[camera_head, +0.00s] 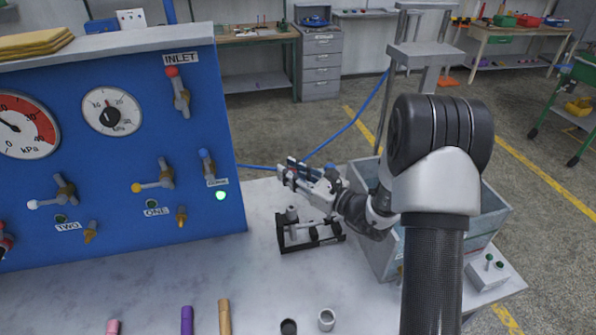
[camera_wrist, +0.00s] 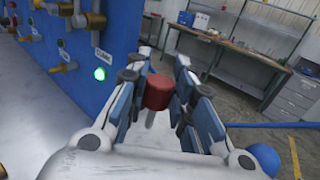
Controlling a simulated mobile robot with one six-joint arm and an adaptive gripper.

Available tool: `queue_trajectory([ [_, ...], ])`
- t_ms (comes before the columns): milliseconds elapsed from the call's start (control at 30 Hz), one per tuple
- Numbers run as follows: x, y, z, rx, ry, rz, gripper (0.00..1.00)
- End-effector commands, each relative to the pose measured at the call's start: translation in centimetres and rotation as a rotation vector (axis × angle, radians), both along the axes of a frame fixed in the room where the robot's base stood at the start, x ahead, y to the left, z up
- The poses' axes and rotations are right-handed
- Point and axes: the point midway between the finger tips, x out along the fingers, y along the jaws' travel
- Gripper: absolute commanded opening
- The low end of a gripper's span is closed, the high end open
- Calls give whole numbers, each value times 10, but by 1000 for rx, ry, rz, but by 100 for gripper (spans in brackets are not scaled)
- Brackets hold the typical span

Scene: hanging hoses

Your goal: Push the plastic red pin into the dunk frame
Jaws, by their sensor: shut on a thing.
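The red pin (camera_wrist: 158,92), with a red head and a pale shaft pointing down, shows in the wrist view between the fingers of my gripper (camera_wrist: 160,66). My gripper is shut on it. In the head view my gripper (camera_head: 286,173) is above the back left of what looks like the dunk frame, a black open frame (camera_head: 318,243) on the pale bench. A grey cylinder (camera_head: 291,214) stands at the frame's left end, below the gripper. The pin is too small and covered to make out clearly in the head view.
A blue panel (camera_head: 115,160) with gauges and valves stands left of the gripper. Several coloured cylinders and a white cup (camera_head: 326,320) line the near edge.

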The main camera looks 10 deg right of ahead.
Motion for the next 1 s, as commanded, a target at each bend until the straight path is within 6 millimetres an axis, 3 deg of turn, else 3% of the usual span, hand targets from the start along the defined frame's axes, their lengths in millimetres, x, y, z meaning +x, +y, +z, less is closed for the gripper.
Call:
queue_trajectory([
  [467,0,0,-4,0,0,0,0],
  [1000,0,0,-50,0,0,-1,0],
])
